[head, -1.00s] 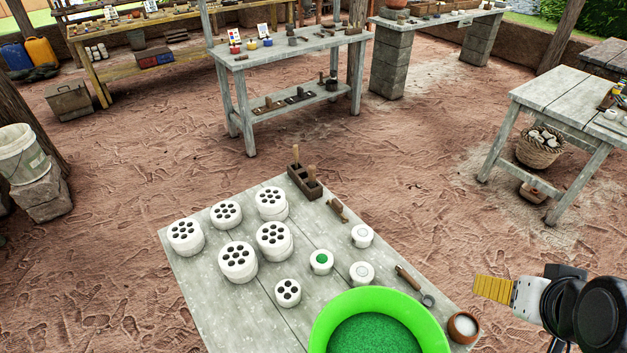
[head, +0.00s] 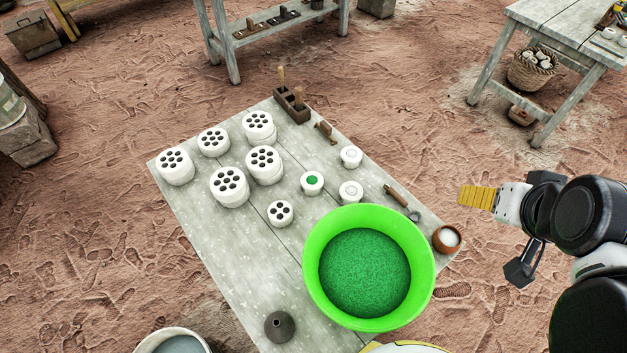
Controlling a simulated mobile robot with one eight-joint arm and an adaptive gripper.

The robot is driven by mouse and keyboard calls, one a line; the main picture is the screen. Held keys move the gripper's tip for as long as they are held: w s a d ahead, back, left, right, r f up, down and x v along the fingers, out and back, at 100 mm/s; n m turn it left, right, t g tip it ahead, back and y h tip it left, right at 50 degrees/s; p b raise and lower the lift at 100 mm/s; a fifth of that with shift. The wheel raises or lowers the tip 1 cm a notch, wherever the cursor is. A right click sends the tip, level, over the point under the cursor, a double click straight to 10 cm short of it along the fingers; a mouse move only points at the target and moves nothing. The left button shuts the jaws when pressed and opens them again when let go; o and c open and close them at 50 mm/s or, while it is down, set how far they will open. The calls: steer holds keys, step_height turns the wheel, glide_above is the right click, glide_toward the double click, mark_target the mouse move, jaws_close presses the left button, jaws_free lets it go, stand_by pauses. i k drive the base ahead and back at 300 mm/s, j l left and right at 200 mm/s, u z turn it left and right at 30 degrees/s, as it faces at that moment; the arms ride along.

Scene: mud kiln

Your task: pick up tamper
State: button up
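On the low grey table lies a tool with a wooden handle and a round grey end (head: 402,201), near its right edge. A smaller brown wooden tool (head: 326,131) lies near the far corner. A dark block holder (head: 291,105) beside it has upright wooden-handled pieces in it. I cannot tell for certain which of these is the tamper. My gripper (head: 462,196), with yellow ribbed fingers, is right of the table and apart from all the tools. It points left and shows side-on, so its opening is hidden. Nothing is seen in it.
A green basin of green grains (head: 318,290) stands at the table's right edge, next to a small brown bowl (head: 446,239). Several white perforated cylinders (head: 229,187) and white cups (head: 351,157) fill the middle. A dark cone (head: 280,327) and a bucket (head: 172,341) are nearer.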

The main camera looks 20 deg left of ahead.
mark_target(299, 91)
steer(key=l+z, duration=0.6)
steer(key=i+l+z, duration=0.25)
steer(key=i+l, duration=0.2)
steer(key=i+l+z, duration=0.2)
steer(key=i+l, duration=0.2)
steer(key=i, duration=0.2)
steer(key=i+j+u, duration=0.2)
steer(key=i+u, duration=0.25)
steer(key=i+j+u, duration=0.15)
steer(key=u, duration=0.25)
steer(key=i+l+u, duration=0.1)
steer(key=i+u, duration=0.35)
steer(key=i+l+u, duration=0.15)
steer(key=i+u, duration=0.3)
steer(key=i+l+u, duration=0.25)
steer(key=u, duration=0.2)
steer(key=i+j+u, duration=0.6)
steer(key=i+j, duration=0.15)
steer(key=i+j+u, duration=0.15)
steer(key=i+u, duration=0.2)
steer(key=i, duration=0.25)
steer(key=j, duration=0.15)
steer(key=i+z, duration=0.05)
